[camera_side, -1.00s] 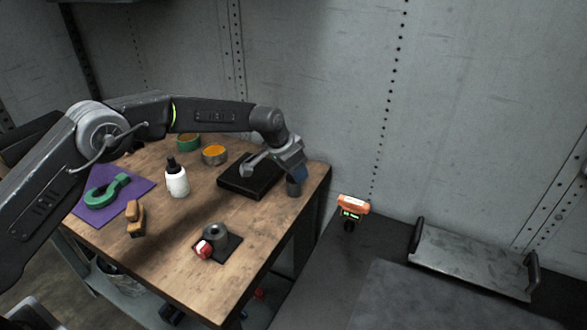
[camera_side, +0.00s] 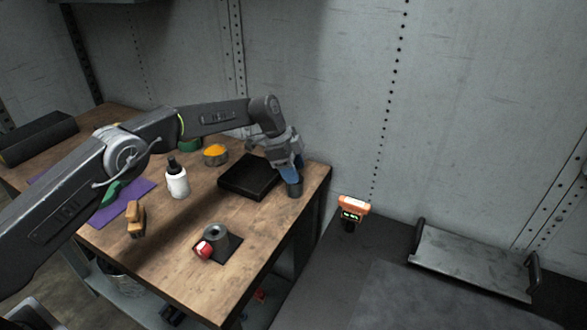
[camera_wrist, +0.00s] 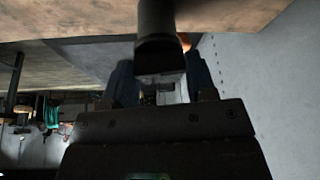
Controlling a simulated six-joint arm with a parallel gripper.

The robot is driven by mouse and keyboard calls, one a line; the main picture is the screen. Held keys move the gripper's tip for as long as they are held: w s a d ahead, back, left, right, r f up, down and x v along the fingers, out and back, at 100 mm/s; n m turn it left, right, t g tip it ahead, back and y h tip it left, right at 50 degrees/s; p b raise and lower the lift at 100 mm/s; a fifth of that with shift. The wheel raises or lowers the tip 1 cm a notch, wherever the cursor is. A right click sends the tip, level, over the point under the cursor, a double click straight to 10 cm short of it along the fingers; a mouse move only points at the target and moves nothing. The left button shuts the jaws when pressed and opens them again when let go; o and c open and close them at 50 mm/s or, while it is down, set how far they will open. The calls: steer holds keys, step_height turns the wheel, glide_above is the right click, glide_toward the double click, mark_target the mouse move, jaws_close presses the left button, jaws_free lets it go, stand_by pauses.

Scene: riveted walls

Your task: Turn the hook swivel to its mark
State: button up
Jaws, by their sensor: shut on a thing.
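A short grey upright cylinder (camera_side: 295,188) stands at the right corner of the wooden table; I take it to be the hook swivel. My gripper (camera_side: 290,174) reaches down over its top with its blue fingers. In the wrist view, a dark cylindrical part (camera_wrist: 160,38) lies between the two blue fingers of my gripper (camera_wrist: 162,72), and they are shut on it. My gripper hides part of the swivel. I cannot make out a hook or the mark.
A black box (camera_side: 250,177) lies just left of my gripper. Further left are an orange-topped tin (camera_side: 215,155), a white bottle (camera_side: 177,181), a tan block (camera_side: 136,219) and a purple mat (camera_side: 128,205). A grey ring part (camera_side: 216,237) with a red knob (camera_side: 203,250) sits at the front.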

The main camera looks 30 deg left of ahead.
steer(key=shift+m, duration=0.6)
steer(key=shift+g, duration=0.3)
steer(key=o, duration=0.9)
steer(key=shift+o, duration=0.2)
steer(key=v, duration=1.2)
steer(key=shift+a, duration=0.1)
steer(key=shift+c, duration=0.2)
